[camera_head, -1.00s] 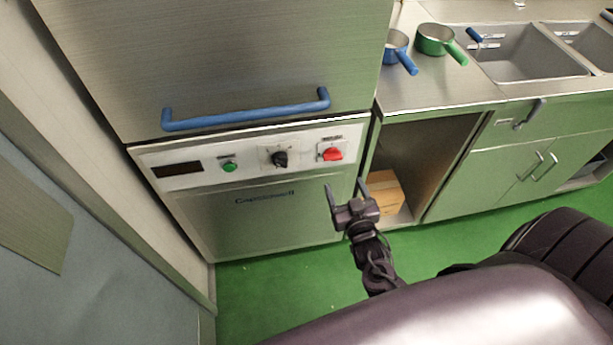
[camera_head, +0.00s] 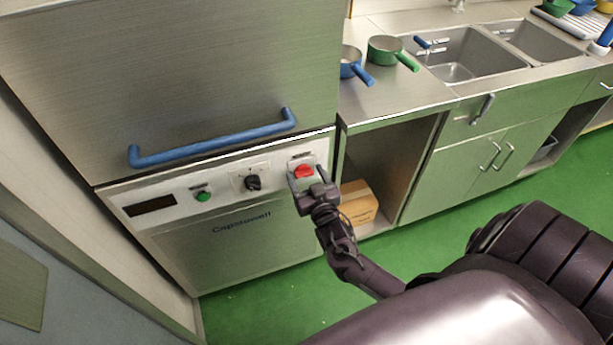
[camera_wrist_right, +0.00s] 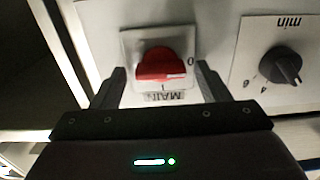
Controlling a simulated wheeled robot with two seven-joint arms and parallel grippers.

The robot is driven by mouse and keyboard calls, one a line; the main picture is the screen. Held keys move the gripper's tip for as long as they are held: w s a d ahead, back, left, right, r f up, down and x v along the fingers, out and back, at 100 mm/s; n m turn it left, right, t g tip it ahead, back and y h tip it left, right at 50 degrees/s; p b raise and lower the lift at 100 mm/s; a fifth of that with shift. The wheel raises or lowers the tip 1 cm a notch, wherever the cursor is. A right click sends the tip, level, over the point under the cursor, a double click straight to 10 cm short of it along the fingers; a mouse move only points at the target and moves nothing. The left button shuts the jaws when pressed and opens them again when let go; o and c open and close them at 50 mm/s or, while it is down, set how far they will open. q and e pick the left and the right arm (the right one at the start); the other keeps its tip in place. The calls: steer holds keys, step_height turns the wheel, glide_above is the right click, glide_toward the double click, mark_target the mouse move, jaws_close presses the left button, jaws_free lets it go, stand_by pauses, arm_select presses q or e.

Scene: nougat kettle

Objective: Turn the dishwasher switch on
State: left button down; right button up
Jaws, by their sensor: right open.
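The dishwasher's control panel (camera_head: 222,183) carries a red rotary switch (camera_head: 304,171) at its right end. In the right wrist view the red switch (camera_wrist_right: 161,66) sits on a white plate marked MAIN, 0 and 1, and the picture is upside down. My right gripper (camera_head: 308,177) is open in front of the red switch. In the wrist view its fingers (camera_wrist_right: 160,85) stand on either side of the switch's lower part, with gaps on both sides. I cannot tell how far the fingertips are from the panel. My left gripper is not in view.
A black dial (camera_head: 252,182), a green button (camera_head: 203,196) and a dark display (camera_head: 150,206) are left of the switch. A blue handle bar (camera_head: 212,145) runs above the panel. A cardboard box (camera_head: 358,203) sits under the counter at right. Green floor (camera_head: 250,297) lies in front.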

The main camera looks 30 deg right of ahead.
steer(key=c, duration=1)
steer(key=m, duration=0.4)
steer(key=shift+m, duration=0.3)
steer(key=m, duration=0.4)
steer(key=shift+d+f+m+p, duration=0.1)
steer(key=shift+m+p, duration=0.2)
steer(key=m, duration=0.4)
steer(key=shift+p, duration=0.3)
steer(key=shift+s+f+m+p, duration=0.1)
steer(key=shift+m+p, duration=0.1)
steer(key=shift+m, duration=0.9)
steer(key=shift+f+m+p, duration=0.1)
steer(key=shift+m+p, duration=0.05)
steer(key=shift+m, duration=1.25)
